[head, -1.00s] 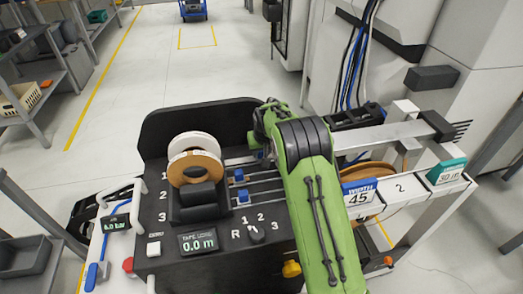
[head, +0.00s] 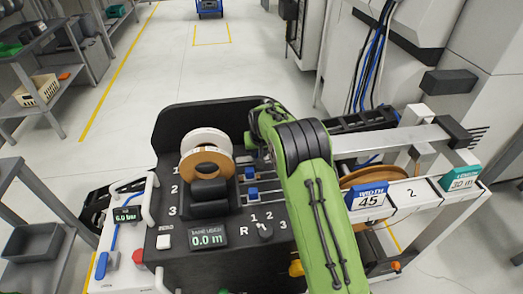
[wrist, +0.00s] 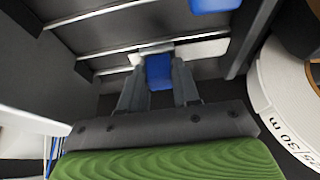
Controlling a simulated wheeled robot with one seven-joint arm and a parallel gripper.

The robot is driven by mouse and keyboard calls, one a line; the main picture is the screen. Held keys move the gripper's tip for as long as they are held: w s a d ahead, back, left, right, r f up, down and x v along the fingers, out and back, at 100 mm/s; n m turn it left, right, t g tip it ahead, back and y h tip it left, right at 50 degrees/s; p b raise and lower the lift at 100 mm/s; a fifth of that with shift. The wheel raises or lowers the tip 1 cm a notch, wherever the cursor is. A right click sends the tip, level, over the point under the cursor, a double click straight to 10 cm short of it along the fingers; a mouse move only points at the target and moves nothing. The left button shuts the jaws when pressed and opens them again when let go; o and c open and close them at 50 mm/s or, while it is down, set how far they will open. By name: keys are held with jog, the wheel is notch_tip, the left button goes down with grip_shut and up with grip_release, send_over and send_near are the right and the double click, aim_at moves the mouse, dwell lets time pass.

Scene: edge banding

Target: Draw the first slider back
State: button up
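The first slider (wrist: 158,70) is a small blue block on a pale carriage plate, on a metal rail in the wrist view. My gripper (wrist: 159,82) has one finger on each side of it, close against its sides, and looks shut on it. A second blue slider (wrist: 215,4) shows at the top edge, further right; it also shows in the head view (head: 249,173). A third blue slider (head: 253,193) sits on the nearest rail. In the head view my green arm reaches over the black machine (head: 210,108) and hides my gripper and most of the first slider.
Tape rolls (head: 207,160) stand left of the rails, close to my gripper; a white roll rim (wrist: 283,115) shows at the wrist view's right. A grey display (head: 207,238) and selector knob (head: 265,231) are in front. A metal beam (head: 390,140) extends right.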

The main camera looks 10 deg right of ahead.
jog(key=o, duration=0.3)
jog(key=shift+w, duration=0.1)
jog(key=shift+o, duration=0.2)
jog(key=shift+r, duration=0.1)
jog(key=p+v, duration=0.3)
jog(key=v, duration=1.2)
jog(key=shift+s+r, duration=0.2)
jog(key=shift+s, duration=0.05)
